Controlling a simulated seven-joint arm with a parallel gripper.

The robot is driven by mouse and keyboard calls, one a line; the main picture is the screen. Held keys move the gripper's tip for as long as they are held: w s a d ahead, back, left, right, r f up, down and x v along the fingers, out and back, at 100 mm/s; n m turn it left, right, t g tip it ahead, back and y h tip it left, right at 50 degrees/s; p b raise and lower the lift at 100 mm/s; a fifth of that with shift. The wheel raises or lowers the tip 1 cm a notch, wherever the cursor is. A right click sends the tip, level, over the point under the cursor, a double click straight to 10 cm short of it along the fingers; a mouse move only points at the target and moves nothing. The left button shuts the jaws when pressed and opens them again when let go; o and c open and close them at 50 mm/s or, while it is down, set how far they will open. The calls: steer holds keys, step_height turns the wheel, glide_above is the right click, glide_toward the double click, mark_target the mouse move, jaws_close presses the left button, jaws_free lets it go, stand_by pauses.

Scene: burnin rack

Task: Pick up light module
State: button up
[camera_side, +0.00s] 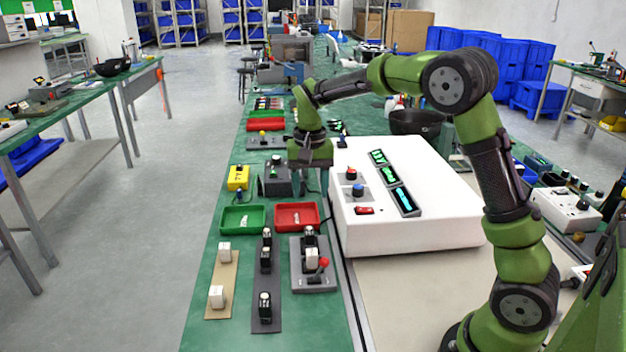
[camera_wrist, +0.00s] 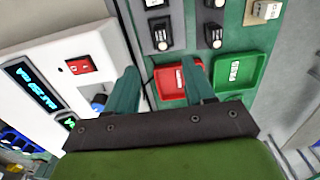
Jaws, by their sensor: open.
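Two light-coloured modules, a rear one (camera_side: 224,250) and a front one (camera_side: 216,296), stand on a tan strip (camera_side: 220,275) at the front left of the green bench. One light module (camera_wrist: 266,10) shows at the top right of the wrist view. Dark modules (camera_side: 265,305) stand on a dark strip beside it. A grey fixture (camera_side: 318,281) with a red-knobbed lever holds a dark module and a whitish block. My gripper (camera_side: 311,186) is open and empty, above the bench behind the red tray; its fingers (camera_wrist: 161,84) point down toward that tray in the wrist view.
A red tray (camera_side: 297,216) and a green tray (camera_side: 242,218) lie between my gripper and the strips. A large white console (camera_side: 410,230) stands close on the right. A yellow button box (camera_side: 238,178) and a dark box (camera_side: 279,180) are at left.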

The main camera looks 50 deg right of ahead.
mark_target(309, 230)
steer(key=f, duration=1.4)
steer(key=shift+w, duration=0.2)
jaws_close()
steer(key=shift+r, duration=0.1)
